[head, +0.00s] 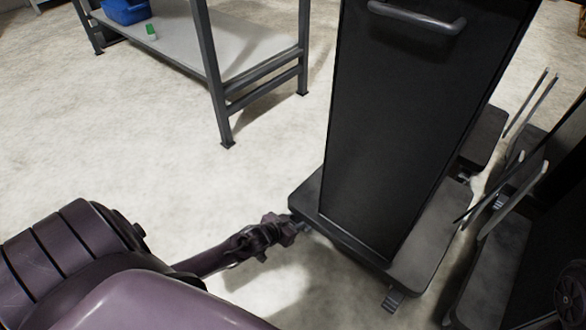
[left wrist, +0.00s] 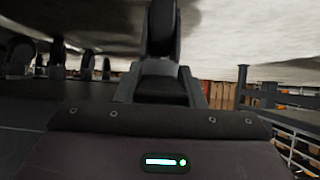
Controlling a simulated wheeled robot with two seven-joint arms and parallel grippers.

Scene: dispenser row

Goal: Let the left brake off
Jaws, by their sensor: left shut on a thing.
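A tall dark cart (head: 408,130) stands on a flat wheeled base (head: 428,248) in the head view. My left gripper (head: 286,230) is low by the left front corner of that base, shut on the left brake pedal (head: 303,229), which is mostly hidden by the fingers. A second, ribbed grey brake pedal (head: 391,299) sticks out under the right front corner. In the left wrist view my left gripper (left wrist: 162,50) rises dark in the middle, and the pedal cannot be made out there. My right gripper is not in view.
A grey metal table (head: 220,90) stands at the back left with a blue bin (head: 125,11) on its lower shelf. More dark carts (head: 500,255) with thin rods crowd the right. The pale floor (head: 120,150) at left is clear.

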